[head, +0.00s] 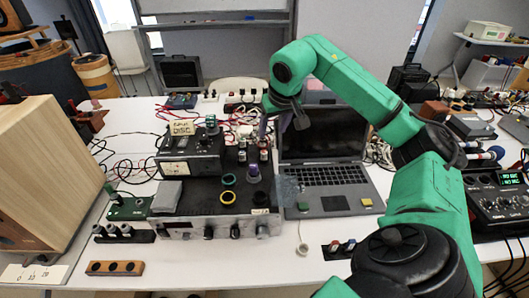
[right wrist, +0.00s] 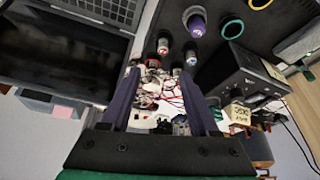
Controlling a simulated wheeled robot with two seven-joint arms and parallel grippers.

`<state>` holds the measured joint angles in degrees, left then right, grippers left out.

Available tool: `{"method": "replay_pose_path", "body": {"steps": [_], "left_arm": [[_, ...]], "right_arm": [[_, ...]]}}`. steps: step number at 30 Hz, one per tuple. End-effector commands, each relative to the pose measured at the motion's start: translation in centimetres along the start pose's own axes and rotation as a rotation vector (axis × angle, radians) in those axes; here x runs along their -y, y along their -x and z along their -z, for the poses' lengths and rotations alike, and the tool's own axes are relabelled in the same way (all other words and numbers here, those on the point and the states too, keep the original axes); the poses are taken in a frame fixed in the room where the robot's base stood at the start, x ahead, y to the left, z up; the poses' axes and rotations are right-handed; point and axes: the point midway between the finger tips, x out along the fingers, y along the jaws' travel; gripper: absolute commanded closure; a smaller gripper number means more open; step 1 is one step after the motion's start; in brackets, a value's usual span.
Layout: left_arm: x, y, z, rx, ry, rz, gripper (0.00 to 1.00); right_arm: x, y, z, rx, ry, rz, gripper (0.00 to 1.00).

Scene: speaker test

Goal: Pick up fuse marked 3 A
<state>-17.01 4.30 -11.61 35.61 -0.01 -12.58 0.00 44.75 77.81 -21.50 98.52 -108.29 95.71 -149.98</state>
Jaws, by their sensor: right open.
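Several small upright cylinders with light or coloured tops stand on the black surface behind the purple-topped piece (head: 253,174). One is a red-marked cylinder (head: 264,155), and a pale-topped one (head: 242,156) stands to its left. In the right wrist view the red-marked cylinder (right wrist: 163,47) and a pale-topped one (right wrist: 190,56) show near the fingers. The markings are too small to read, so I cannot tell which is the 3 A fuse. My right gripper (right wrist: 160,73) is open, with nothing between its fingers, above and behind these cylinders. My left gripper is not in view.
An open laptop (head: 325,176) stands right of the black surface. A large wooden speaker (head: 45,165) fills the left. A wooden holder with holes (head: 115,268) lies front left. Cables lie behind. My right arm covers the right side.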

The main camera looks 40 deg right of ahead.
Motion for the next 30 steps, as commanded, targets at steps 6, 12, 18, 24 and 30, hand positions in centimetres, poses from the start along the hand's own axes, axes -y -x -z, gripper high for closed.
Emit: {"method": "replay_pose_path", "body": {"steps": [6,12,18,24,30], "left_arm": [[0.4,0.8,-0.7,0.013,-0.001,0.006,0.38],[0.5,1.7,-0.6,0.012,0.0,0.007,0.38],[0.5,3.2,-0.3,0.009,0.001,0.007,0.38],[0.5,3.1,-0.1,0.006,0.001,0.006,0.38],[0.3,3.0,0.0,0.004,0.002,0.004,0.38]], "right_arm": [[0.2,-5.6,-0.1,0.007,-0.001,0.004,0.39],[0.4,-8.3,0.0,0.005,-0.001,0.008,0.39],[0.5,-12.0,0.0,0.004,-0.003,0.01,0.39],[0.4,-13.0,0.0,0.001,-0.001,0.008,0.39],[0.4,-12.9,0.0,0.001,-0.001,0.008,0.92]]}}
